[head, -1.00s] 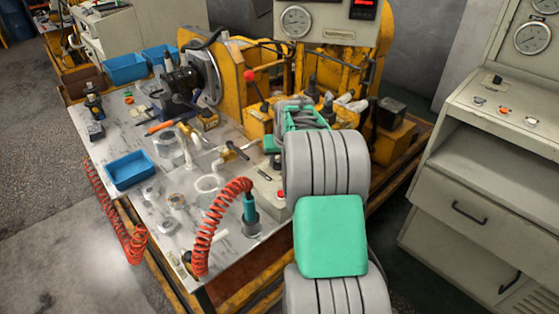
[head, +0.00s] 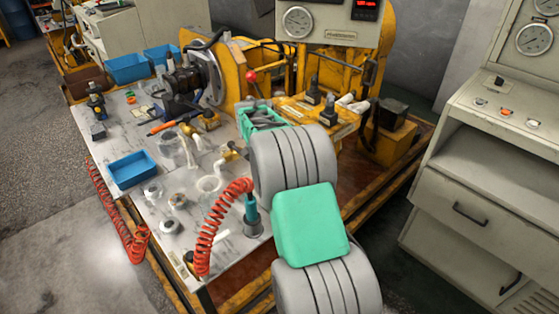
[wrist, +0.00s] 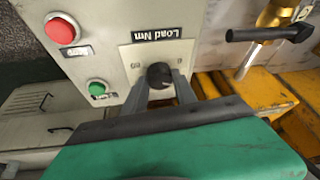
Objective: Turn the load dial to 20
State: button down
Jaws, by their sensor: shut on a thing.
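The load dial (wrist: 159,74) is a round black knob on a pale plate in the wrist view. The plate reads "Load Nm" upside down, with scale figures to either side of the knob. No pointer mark on the knob is clear, so its setting cannot be read. My gripper (wrist: 165,86) has its grey fingers on either side of the knob and is shut on it. In the head view, the green end of my arm (head: 262,118) is over the bench; the dial and fingertips are hidden there.
A red button (wrist: 62,30) and a green button (wrist: 97,87) are on the same panel, left of the dial in the wrist view. A black-handled brass valve (wrist: 270,32) stands at the right. In the head view, a blue tray (head: 132,168) lies on the bench.

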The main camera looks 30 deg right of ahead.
jog(key=shift+w+m, duration=0.1)
jog(key=shift+m, duration=0.4)
jog(key=c, duration=1)
grip_release()
jog(key=shift+g, duration=0.3)
jog(key=v, duration=0.7)
jog(key=shift+a+r, duration=0.2)
jog(key=shift+r, duration=0.15)
jog(key=shift+p, duration=0.3)
